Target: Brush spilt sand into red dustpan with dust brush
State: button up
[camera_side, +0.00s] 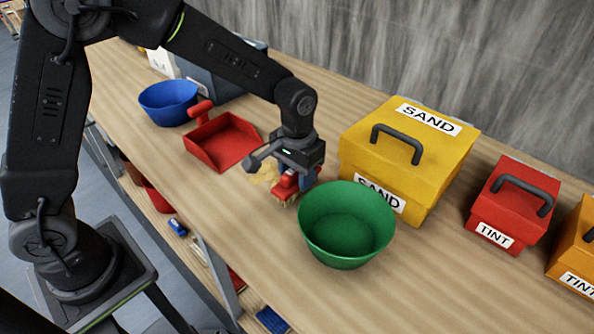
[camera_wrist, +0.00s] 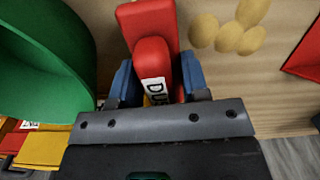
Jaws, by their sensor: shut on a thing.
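My gripper (camera_wrist: 158,85) is shut on the red dust brush (camera_wrist: 147,30), with blue finger pads on either side of its handle. In the side view the brush (camera_side: 287,186) is low at the bench, its bristles at or just above the wood between the sand and the green bowl. The spilt sand (camera_side: 265,173) is a small tan patch left of the brush; in the wrist view it shows as several tan lumps (camera_wrist: 228,35). The red dustpan (camera_side: 224,142) lies left of the sand, and its edge shows at the right of the wrist view (camera_wrist: 305,55).
A green bowl (camera_side: 347,222) stands close to the right of the brush. A yellow SAND box (camera_side: 408,157) stands behind it. Red (camera_side: 513,200) and orange (camera_side: 577,250) TINT boxes stand further right. A blue bowl (camera_side: 168,103) is beyond the dustpan. The bench (camera_side: 210,200) is clear in front.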

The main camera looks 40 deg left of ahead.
notch_tip(320, 180, up, 5)
jog(key=n, duration=0.7)
jog(key=shift+r, duration=0.2)
jog(key=shift+r+n, duration=0.6)
jog(key=shift+n, duration=0.4)
jog(key=shift+f, duration=3.8)
jog(key=shift+a+f, duration=0.25)
jog(key=shift+a, duration=0.35)
jog(key=shift+c, duration=0.8)
jog(key=shift+s+a, duration=0.2)
jog(key=shift+a, duration=3.3)
jog(key=shift+s+a, duration=0.15)
jog(key=shift+a, duration=3.35)
notch_tip(320, 180, up, 8)
jog(key=shift+r, duration=0.2)
jog(key=shift+a, duration=0.1)
